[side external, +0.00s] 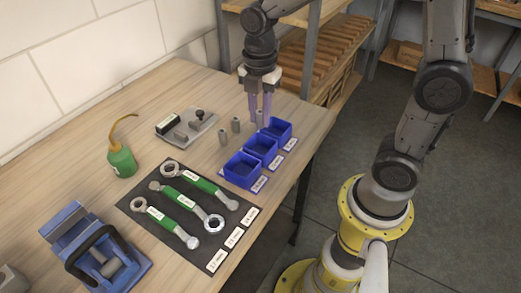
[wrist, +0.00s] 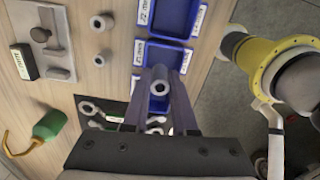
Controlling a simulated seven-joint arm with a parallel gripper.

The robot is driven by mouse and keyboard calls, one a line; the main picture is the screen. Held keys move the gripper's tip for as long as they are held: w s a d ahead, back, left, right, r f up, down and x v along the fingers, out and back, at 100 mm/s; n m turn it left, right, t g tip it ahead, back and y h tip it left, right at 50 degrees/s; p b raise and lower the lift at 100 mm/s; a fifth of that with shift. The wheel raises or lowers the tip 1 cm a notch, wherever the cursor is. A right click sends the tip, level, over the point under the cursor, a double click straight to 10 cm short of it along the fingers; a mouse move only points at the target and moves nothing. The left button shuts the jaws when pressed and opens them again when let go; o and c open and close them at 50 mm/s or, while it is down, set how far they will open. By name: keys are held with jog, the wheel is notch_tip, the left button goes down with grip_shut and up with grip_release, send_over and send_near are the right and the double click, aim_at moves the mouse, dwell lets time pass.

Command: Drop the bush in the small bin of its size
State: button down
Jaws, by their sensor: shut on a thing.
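My gripper (side external: 260,120) points down with its purple fingers shut on a grey metal bush (side external: 260,116). In the wrist view the held bush (wrist: 159,87) shows its round hole between the fingertips. Three small blue bins stand in a row: a near one (side external: 242,170), a middle one (side external: 261,149) and a far one (side external: 277,130). The gripper is above the table, by the far end of the row; its exact height is unclear. Each bin has a white label beside it, too small to read surely. Two loose bushes (side external: 236,124) (side external: 223,136) stand upright left of the bins.
A grey fixture plate (side external: 186,126) lies left of the loose bushes. A green oil can (side external: 121,161), a black mat (side external: 150,216) with green-handled wrenches and a blue vise (side external: 95,250) occupy the nearer table. The table edge is right of the bins.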

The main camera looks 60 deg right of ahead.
jog(key=shift+s+d, duration=0.35)
jog(key=shift+s, duration=0.05)
jog(key=shift+d+f, duration=0.1)
jog(key=shift+f, duration=2.8)
jog(key=c, duration=0.6)
grip_release()
jog(key=shift+c, duration=0.2)
notch_tip(320, 180, up, 13)
jog(key=shift+w+f, duration=0.1)
jog(key=shift+f, duration=0.05)
jog(key=shift+r, duration=0.55)
